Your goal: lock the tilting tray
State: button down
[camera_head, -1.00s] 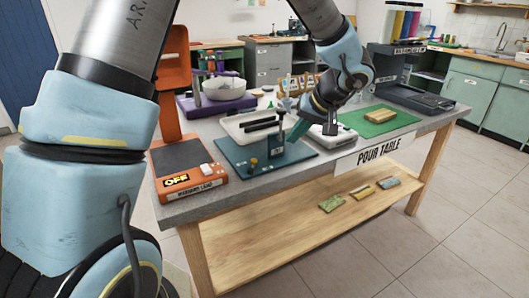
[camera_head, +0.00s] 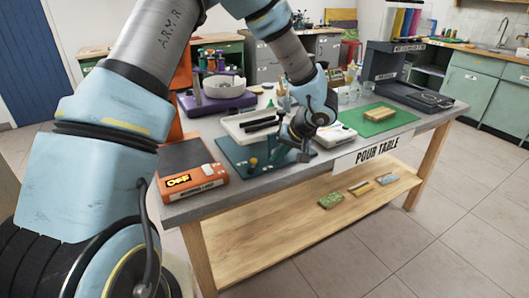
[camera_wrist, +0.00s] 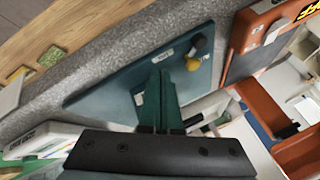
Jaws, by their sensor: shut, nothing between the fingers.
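A flat teal board (camera_head: 232,154), probably the tilting tray, lies on the pour table. It also shows in the wrist view (camera_wrist: 112,98). A yellow knob (camera_head: 253,163) stands on it; the wrist view shows this knob (camera_wrist: 193,64) beside a dark knob (camera_wrist: 200,45) and a small white label (camera_wrist: 168,55). My gripper (camera_head: 304,157) is over the board's right part. In the wrist view its fingers (camera_wrist: 159,76) are together, empty, and point towards the knobs, apart from them. My wrist hides the board's right rear. I cannot tell the lock's state.
An orange-based device reading OFF (camera_head: 195,181) is left of the board. A white tray with dark bars (camera_head: 250,124) is behind it. A white device (camera_head: 338,136) and a green mat (camera_head: 385,128) are to the right. The table's front edge is close.

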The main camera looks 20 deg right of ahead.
aim_at(252, 166)
jog(key=a, duration=0.1)
jog(key=w+a+p, duration=0.1)
jog(key=shift+a, duration=0.3)
jog(key=shift+w+a+f+p, duration=0.3)
jog(key=shift+a+f, duration=0.05)
jog(key=shift+a, duration=0.15)
jog(key=shift+w+f+n+y+b, duration=0.15)
jog(key=shift+w+n+y+b, duration=0.2)
jog(key=shift+n+b, duration=0.8)
jog(key=b, duration=0.2)
jog(key=n+g+y+b, duration=0.1)
jog(key=b, duration=0.1)
jog(key=shift+w+f, duration=0.2)
jog(key=shift+w, duration=0.05)
jog(key=w+b, duration=0.1)
jog(key=b, duration=0.3)
jog(key=shift+a+r, duration=0.1)
jog(key=shift+a, duration=0.3)
jog(key=shift+w+a+r+b, duration=0.1)
jog(key=shift+w+a+b, duration=0.15)
jog(key=shift+b, duration=0.85)
jog(key=shift+w+a+r+b, duration=0.15)
jog(key=shift+b, duration=0.3)
